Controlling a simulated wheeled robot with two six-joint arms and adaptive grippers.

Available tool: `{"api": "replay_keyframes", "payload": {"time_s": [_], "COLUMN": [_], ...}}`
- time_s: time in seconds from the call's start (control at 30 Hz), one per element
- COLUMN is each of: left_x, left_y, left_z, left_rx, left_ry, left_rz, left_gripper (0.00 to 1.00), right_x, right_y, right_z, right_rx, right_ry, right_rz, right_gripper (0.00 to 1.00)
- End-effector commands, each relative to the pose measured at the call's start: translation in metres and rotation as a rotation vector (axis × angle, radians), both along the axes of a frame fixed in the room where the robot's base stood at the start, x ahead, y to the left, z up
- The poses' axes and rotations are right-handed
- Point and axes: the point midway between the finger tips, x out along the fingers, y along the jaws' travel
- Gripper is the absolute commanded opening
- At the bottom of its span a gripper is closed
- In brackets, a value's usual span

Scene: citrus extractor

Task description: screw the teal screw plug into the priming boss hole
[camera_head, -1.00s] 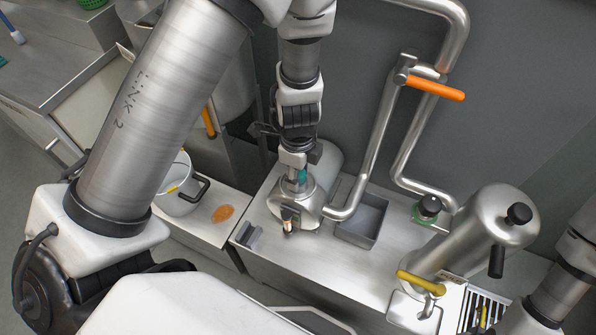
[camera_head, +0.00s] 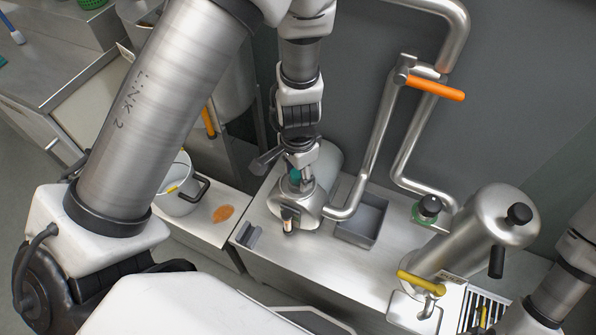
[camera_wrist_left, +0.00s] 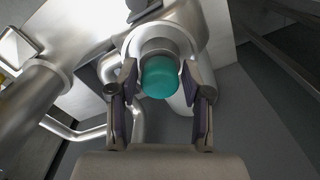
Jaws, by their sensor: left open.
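The teal screw plug (camera_wrist_left: 160,77) sits at the mouth of the round metal priming boss (camera_wrist_left: 154,46) in the left wrist view. How deep it sits cannot be told. In the head view a little of the plug (camera_head: 295,176) shows under the gripper, above the steel pump body (camera_head: 309,205). My left gripper (camera_wrist_left: 159,80) is open, with one finger on each side of the plug and small gaps showing. In the head view the gripper (camera_head: 297,172) points down over the boss. The hole is hidden by the plug. My right gripper is not visible.
A steel pipe with an orange-handled valve (camera_head: 436,87) rises right of the pump. A grey open tray (camera_head: 361,221) stands beside it. A steel cylinder (camera_head: 484,232) with black knobs stands at right. A white pot (camera_head: 180,196) and an orange patch (camera_head: 223,214) are at left.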

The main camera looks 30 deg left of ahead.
Motion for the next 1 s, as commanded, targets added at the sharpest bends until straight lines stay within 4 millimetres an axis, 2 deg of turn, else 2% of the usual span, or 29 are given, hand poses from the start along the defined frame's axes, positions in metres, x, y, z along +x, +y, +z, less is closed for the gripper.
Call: {"api": "replay_keyframes", "payload": {"time_s": [0.03,0.1,0.13,0.37,0.47,0.8,0.9,1.0], "left_x": [0.0000,0.0000,0.0000,-0.0001,-0.0001,-0.0003,-0.0004,-0.0005], "left_y": [0.0000,0.0000,0.0000,0.0000,0.0000,0.0000,0.0001,0.0001], "left_z": [0.0000,0.0000,0.0000,-0.0002,-0.0004,-0.0015,-0.0017,-0.0019], "left_rx": [0.000,0.000,0.000,0.000,0.000,0.000,-0.001,0.000], "left_ry": [0.000,0.000,0.000,0.000,0.000,0.001,0.001,0.002], "left_rz": [-0.001,-0.001,-0.002,-0.045,-0.219,-0.962,-1.049,-1.056], "left_gripper": [0.49,0.24,0.16,0.16,0.16,0.16,0.16,0.16], "right_x": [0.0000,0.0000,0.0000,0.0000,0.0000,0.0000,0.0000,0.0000], "right_y": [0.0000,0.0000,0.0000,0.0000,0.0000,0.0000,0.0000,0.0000], "right_z": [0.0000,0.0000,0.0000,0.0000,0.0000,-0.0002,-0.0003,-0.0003], "right_rx": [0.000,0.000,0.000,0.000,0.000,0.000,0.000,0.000], "right_ry": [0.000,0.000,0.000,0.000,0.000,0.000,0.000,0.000], "right_rz": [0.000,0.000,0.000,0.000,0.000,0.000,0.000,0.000], "right_gripper": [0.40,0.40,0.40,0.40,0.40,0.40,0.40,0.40]}}
